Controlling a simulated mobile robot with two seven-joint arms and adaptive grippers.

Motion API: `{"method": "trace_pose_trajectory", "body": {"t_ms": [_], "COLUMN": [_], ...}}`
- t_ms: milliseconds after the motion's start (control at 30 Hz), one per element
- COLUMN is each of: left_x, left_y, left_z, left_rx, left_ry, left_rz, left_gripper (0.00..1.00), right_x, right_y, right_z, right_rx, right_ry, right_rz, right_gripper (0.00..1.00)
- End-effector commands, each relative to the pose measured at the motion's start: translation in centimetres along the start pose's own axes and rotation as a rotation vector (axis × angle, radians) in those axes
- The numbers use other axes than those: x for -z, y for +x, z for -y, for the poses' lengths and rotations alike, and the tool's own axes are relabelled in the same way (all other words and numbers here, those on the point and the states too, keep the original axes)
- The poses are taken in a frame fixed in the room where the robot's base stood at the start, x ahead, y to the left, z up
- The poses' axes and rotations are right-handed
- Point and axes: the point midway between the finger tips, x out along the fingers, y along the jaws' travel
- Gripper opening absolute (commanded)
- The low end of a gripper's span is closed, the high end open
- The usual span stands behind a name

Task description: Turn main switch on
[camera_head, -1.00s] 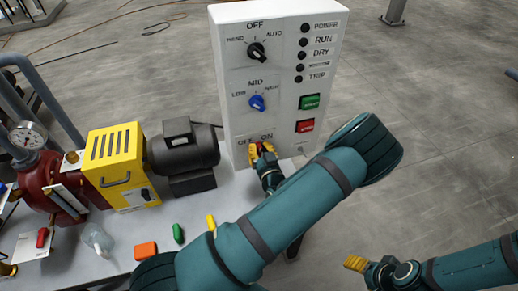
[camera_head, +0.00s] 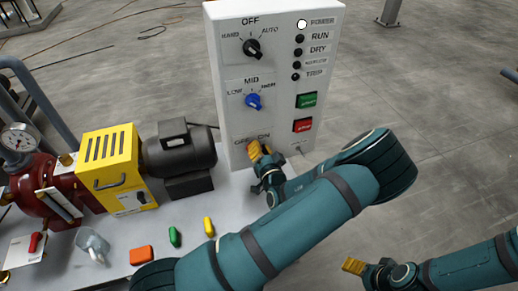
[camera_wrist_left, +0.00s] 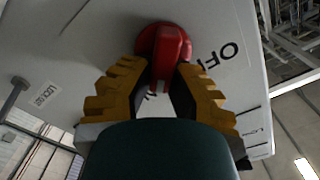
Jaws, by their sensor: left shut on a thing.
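The main switch is a red rotary knob (camera_wrist_left: 165,55) low on the white control panel (camera_head: 228,125), between the OFF and ON labels. In the head view it is mostly hidden by my left gripper (camera_head: 257,150). In the left wrist view, the yellow-brown fingers of my left gripper (camera_wrist_left: 160,95) stand on both sides of the knob's red grip, shut on it. The OFF label (camera_wrist_left: 230,50) shows beside the knob. The POWER lamp (camera_head: 301,24) is lit white. My right gripper (camera_head: 354,266) is low at the right, away from the panel; its opening cannot be told.
A black selector (camera_head: 253,48), a blue selector (camera_head: 254,101), a green button (camera_head: 306,100) and a red button (camera_head: 303,125) are on the panel. A dark motor (camera_head: 180,150) and a yellow box (camera_head: 108,160) stand left. Small coloured items lie in front.

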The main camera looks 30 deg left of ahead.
Motion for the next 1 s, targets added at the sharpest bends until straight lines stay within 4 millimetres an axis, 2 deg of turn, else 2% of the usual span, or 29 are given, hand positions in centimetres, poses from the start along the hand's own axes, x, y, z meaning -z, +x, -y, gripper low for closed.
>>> {"method": "trace_pose_trajectory", "body": {"t_ms": [533,567,633,1000], "left_x": [0.05,0.05,0.05,0.03], "left_y": [0.16,0.16,0.16,-0.2], "left_z": [0.12,0.13,0.12,-0.02], "left_rx": [0.005,0.005,0.005,0.001], "left_ry": [0.031,0.031,0.031,0.03], "left_rz": [-0.002,-0.002,-0.002,-0.001], "left_gripper": [0.0,0.23,0.47,0.48], "right_x": [-0.01,-0.01,-0.02,-0.03], "right_y": [0.06,0.06,0.06,0.06], "right_z": [-0.02,-0.02,-0.02,-0.03], "right_rx": [0.0,0.0,0.0,0.0], "right_ry": [0.0,0.0,0.0,0.0], "right_rz": [0.0,0.0,0.0,0.0], "right_gripper": [0.7,0.7,0.7,0.7]}}
